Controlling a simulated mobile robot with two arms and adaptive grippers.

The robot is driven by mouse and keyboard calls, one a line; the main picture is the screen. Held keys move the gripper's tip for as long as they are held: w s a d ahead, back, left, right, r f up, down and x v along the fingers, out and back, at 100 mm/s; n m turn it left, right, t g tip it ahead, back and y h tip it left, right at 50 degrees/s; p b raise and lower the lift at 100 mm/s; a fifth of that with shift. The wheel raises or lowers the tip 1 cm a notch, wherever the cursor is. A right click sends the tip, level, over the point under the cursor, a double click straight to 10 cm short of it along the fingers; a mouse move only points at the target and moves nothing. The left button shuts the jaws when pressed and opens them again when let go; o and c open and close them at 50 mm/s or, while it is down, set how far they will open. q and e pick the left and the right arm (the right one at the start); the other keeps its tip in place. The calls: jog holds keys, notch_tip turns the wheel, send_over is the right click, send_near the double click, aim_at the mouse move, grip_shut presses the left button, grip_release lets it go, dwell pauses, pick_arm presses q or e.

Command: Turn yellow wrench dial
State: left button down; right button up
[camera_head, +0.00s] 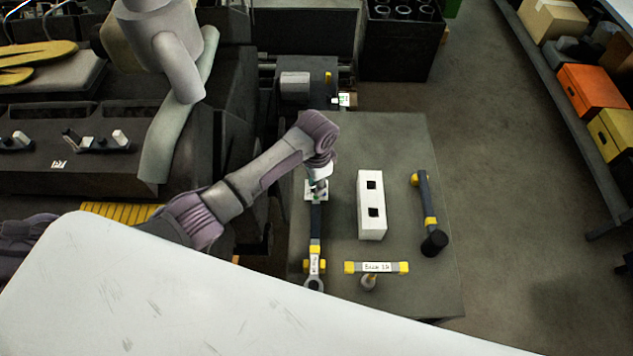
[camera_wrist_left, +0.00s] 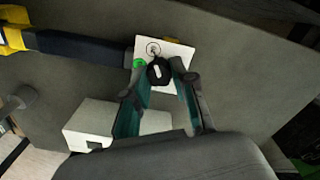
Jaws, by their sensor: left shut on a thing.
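The wrench (camera_head: 316,222) lies on the grey table with a dark handle, yellow bands, a label and a ring end towards me. A white plate (camera_head: 309,190) is at its far end. In the left wrist view, the plate (camera_wrist_left: 183,52) carries a black dial knob (camera_wrist_left: 157,70), a printed circle mark and a green dot. The wrench handle (camera_wrist_left: 85,47) runs to the left there. My left gripper (camera_head: 319,186) points down over the plate. In the left wrist view, its fingers (camera_wrist_left: 160,80) are closed around the knob. My right gripper is not in view.
A white block with two square holes (camera_head: 371,225) stands right of the wrench. A black-headed hammer (camera_head: 424,205) lies further right. A yellow-ended labelled bar (camera_head: 376,267) lies at the front. A white surface (camera_head: 150,300) fills the lower left. Open floor lies to the right.

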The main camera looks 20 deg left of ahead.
pick_arm(q)
jog(key=c, duration=0.9)
grip_release()
notch_tip(320, 180, up, 12)
